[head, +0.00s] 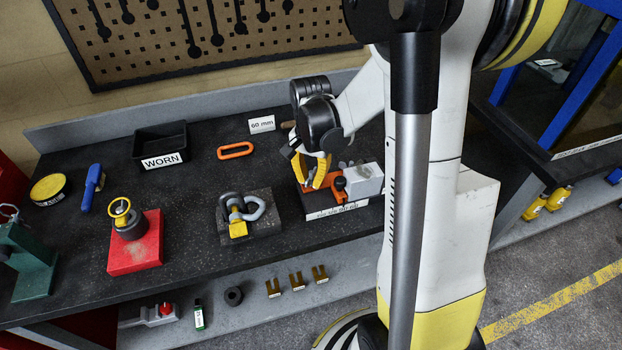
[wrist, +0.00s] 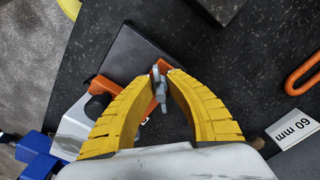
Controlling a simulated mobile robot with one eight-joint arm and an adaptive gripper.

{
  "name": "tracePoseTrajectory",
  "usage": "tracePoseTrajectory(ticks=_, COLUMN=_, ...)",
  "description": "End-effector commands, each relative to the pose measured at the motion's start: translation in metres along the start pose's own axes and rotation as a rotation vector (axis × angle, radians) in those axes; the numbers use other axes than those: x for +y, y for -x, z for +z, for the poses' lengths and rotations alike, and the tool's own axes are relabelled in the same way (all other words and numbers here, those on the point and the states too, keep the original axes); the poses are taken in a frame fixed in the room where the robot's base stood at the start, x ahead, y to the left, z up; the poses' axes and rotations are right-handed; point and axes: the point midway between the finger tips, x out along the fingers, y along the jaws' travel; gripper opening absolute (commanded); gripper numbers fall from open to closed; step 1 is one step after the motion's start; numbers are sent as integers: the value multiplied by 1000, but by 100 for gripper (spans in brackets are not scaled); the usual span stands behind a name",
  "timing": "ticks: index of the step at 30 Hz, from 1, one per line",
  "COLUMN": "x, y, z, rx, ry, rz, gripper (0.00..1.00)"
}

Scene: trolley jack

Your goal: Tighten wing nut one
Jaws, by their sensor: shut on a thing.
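One wing points toward my palm. The fingers hide part of the nut. In the head view the nut is hidden by the fingers. A black knob (head: 340,183) and a silver block (head: 364,180) are at the clamp's right.
A WORN tray (head: 160,142) is further back. Dark bench top is free between them.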

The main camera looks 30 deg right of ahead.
Motion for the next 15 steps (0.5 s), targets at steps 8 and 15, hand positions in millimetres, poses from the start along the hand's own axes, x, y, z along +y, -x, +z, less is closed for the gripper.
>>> tracePoseTrajectory(ticks=8, x=-1, y=0, z=0, rx=0, ry=-262, rz=0, gripper=0)
tracePoseTrajectory(ticks=15, x=-2, y=0, z=0, rx=0, ry=-489, rz=0, gripper=0)
